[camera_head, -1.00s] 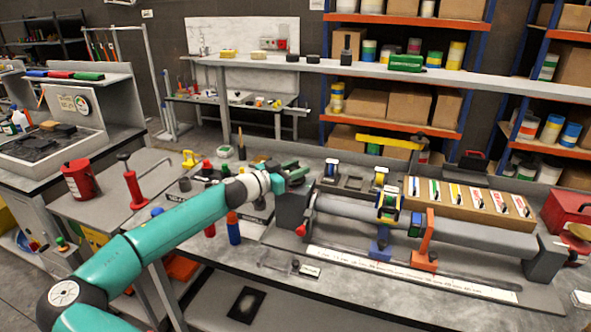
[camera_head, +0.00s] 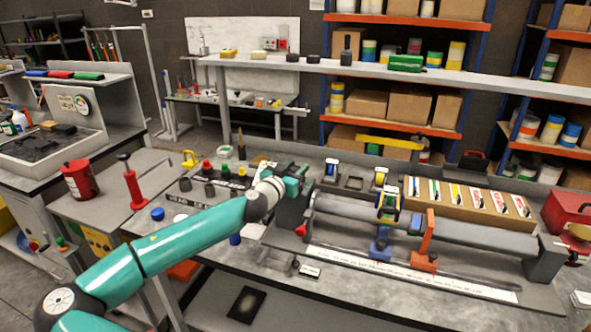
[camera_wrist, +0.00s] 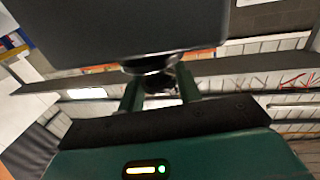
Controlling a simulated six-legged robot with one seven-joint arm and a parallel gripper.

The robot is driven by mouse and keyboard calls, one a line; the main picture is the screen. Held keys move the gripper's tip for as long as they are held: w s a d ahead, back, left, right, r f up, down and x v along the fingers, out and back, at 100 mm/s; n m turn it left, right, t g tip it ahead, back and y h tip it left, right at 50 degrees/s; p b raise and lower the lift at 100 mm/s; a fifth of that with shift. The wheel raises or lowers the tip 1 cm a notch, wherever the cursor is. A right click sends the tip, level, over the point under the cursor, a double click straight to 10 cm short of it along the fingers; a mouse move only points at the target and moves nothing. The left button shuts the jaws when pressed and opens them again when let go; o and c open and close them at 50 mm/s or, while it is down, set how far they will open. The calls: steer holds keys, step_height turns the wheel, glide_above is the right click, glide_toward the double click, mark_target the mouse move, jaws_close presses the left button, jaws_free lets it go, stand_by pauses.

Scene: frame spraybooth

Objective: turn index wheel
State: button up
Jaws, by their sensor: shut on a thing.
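My gripper (camera_head: 291,186) is at the left end of the dark grey headstock (camera_head: 293,212) of the long bench fixture. The index wheel is mostly hidden behind my gripper in the head view. In the wrist view a dark round hub (camera_wrist: 152,64) sticks out from a large dark grey block (camera_wrist: 125,28), and my two fingers (camera_wrist: 160,90) stand on either side of it. They are shut on this part, which I take to be the index wheel. Its markings and turn angle do not show.
A grey tube (camera_head: 350,213) runs right from the headstock, with blue and orange supports (camera_head: 425,245) along it. A white scale strip (camera_head: 410,273) lies in front. Small bottles and caps (camera_head: 208,168) stand left of the headstock, close to my arm.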

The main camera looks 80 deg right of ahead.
steer(key=shift+r+n+t+h, duration=0.15)
steer(key=shift+n+t, duration=0.85)
steer(key=shift+t, duration=0.65)
steer(key=shift+f+n+t+h, duration=0.15)
steer(key=shift+n+t, duration=0.85)
steer(key=shift+t, duration=0.65)
steer(key=shift+s+r+n+t+y, duration=0.1)
steer(key=shift+n+t+y, duration=0.3)
steer(key=shift+n+t, duration=0.85)
steer(key=shift+r+n+t+y, duration=0.1)
steer(key=shift+n+t+y, duration=0.5)
steer(key=shift+t, duration=1.05)
steer(key=n+t+y, duration=0.1)
steer(key=n+t, duration=0.1)
steer(key=n+t+y, duration=0.2)
steer(key=t, duration=0.1)
steer(key=shift+d+f+n, duration=0.1)
steer(key=shift+f+n, duration=0.1)
steer(key=shift+n, duration=0.05)
steer(key=shift+n+t+y, duration=1.5)
steer(key=shift+t+y, duration=0.1)
steer(key=shift+y, duration=0.4)
steer(key=shift+f+y, duration=0.1)
steer(key=shift+y, duration=0.2)
steer(key=o, duration=0.9)
steer(key=shift+w, duration=0.2)
steer(key=shift+o, duration=0.2)
steer(key=shift+s, duration=0.1)
